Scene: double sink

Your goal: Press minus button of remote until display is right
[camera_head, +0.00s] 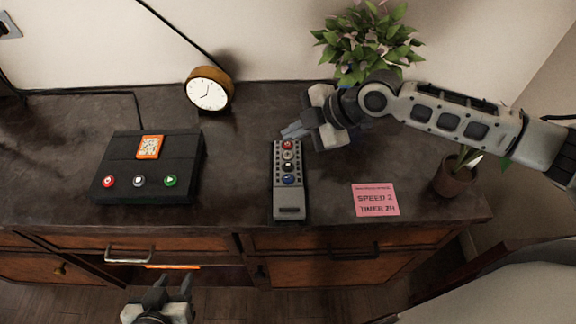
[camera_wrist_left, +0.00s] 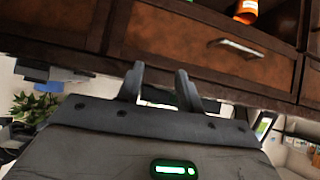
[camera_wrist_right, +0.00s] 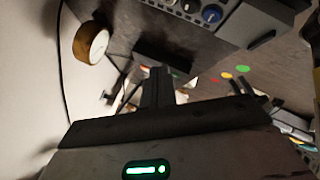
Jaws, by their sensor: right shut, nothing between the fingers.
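The grey remote (camera_head: 289,200) lies on the dark cabinet top, with a column of round buttons running from red (camera_head: 287,145) at the far end to blue (camera_head: 289,180). I cannot make out a minus sign or any display reading. Part of the remote shows at the top of the right wrist view (camera_wrist_right: 258,22). My right gripper (camera_head: 284,133) is shut and empty, beside and above the remote's far end; contact cannot be told. My left gripper (camera_head: 172,284) is open and empty in front of the cabinet, below its top edge.
A black box (camera_head: 128,190) with red, grey and green buttons stands left. A round clock (camera_head: 208,94) is behind it. A pink note (camera_head: 375,200) reading SPEED 2, TIMER 2H lies right of the remote.

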